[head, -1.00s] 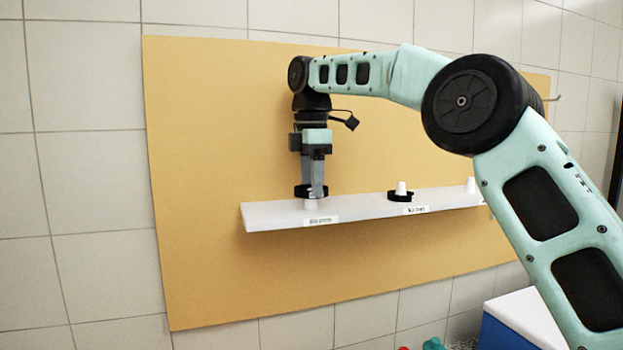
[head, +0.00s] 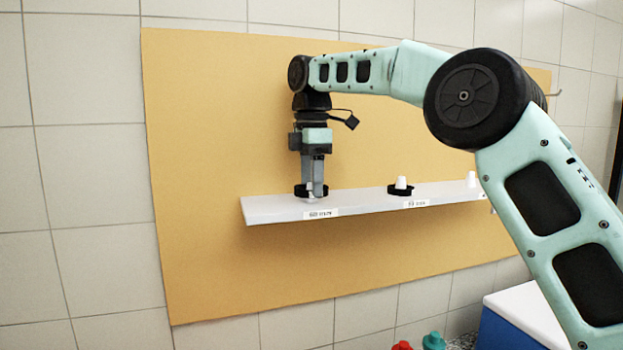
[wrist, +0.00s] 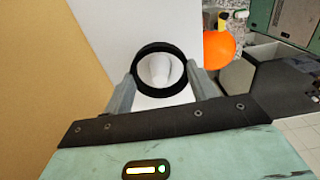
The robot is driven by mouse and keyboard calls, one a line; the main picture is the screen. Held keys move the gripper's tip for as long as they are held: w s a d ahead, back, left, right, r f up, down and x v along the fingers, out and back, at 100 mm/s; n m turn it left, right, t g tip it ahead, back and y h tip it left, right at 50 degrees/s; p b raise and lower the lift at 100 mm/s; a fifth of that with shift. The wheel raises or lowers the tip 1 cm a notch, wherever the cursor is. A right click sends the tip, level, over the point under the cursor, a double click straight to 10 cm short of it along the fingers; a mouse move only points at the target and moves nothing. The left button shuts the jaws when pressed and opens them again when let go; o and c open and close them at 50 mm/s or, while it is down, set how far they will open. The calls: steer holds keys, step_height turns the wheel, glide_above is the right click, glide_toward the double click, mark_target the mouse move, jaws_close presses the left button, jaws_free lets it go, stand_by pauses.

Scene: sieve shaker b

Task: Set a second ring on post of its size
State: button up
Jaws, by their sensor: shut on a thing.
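My gripper (head: 312,194) is at the left end of the white shelf and is shut on a black ring (head: 298,191). In the wrist view the ring (wrist: 138,62) sits between the two fingertips, and a white post (wrist: 160,69) shows through its opening. The ring is around or just above this post; the exact height is hard to tell. A second black ring (head: 393,190) lies around the middle white post (head: 401,182) on the shelf. A third white post (head: 472,179) stands farther right, bare as far as I can see.
The white shelf (head: 362,203) carries small labels on its front edge and is fixed to a tan board (head: 220,130). Red (head: 402,346) and teal (head: 433,341) objects show below. A blue and white box (head: 520,318) is at lower right. An orange round thing (wrist: 219,47) shows in the wrist view.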

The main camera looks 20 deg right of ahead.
steer(key=shift+f+b, duration=0.45)
steer(key=shift+f, duration=0.3)
steer(key=o, duration=1)
steer(key=shift+r+p, duration=0.85)
steer(key=shift+r, duration=2.95)
